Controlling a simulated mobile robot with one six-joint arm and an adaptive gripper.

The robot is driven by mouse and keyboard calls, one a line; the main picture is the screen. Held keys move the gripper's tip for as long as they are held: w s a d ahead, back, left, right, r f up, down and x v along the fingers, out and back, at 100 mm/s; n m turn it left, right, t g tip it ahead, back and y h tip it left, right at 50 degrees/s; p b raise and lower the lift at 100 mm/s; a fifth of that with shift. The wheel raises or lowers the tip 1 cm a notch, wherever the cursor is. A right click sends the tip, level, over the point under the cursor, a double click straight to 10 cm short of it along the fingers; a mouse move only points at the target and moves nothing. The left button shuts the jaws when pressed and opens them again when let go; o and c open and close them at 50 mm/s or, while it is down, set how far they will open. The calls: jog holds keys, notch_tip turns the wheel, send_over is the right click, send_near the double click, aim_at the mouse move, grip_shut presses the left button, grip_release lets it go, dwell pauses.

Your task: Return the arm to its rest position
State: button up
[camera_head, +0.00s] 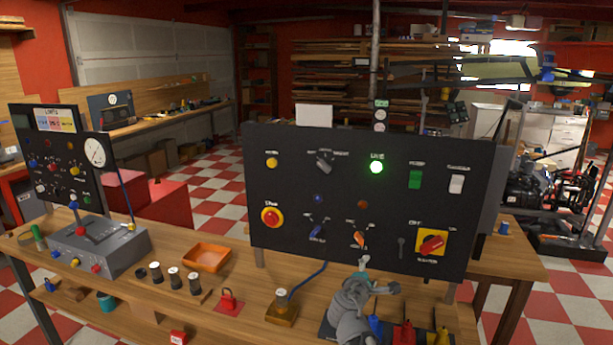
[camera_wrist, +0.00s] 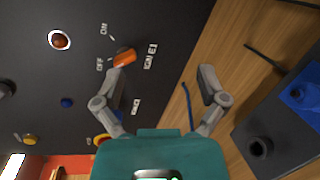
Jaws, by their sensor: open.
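My gripper (camera_wrist: 160,84) is open and empty in the wrist view, its two grey fingers spread wide in front of a teal body. The left fingertip overlaps the orange selector knob (camera_wrist: 124,57) in the picture; I cannot tell whether they touch. In the head view my grey arm (camera_head: 352,308) rises at the bottom, with a teal part at its top just below the panel's orange knob (camera_head: 359,239). The fingers are hard to make out there. The black control panel (camera_head: 330,180) stands upright with a green lamp (camera_head: 376,167) lit.
The wooden bench (camera_head: 225,305) holds an orange tray (camera_head: 206,257), a red padlock (camera_head: 228,300) and a grey box (camera_head: 98,246). Blue, red and yellow items stand close to the right of my arm. A blue cable (camera_wrist: 188,105) lies near the right finger in the wrist view.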

jog(key=s+d+f+m+g+y+p, duration=0.1)
jog(key=s+d+f+m+g+p, duration=0.1)
jog(key=s+d+f+m+g, duration=0.55)
jog(key=s+a+f+m+g+y+p, duration=0.2)
jog(key=s+a+f+m+g+y, duration=0.1)
jog(key=s+a+m+g+y, duration=0.3)
jog(key=s+a+m, duration=0.2)
jog(key=s+m, duration=0.1)
jog(key=shift+a+g+y+p, duration=0.35)
jog(key=shift+a+y, duration=0.05)
dwell(1.6)
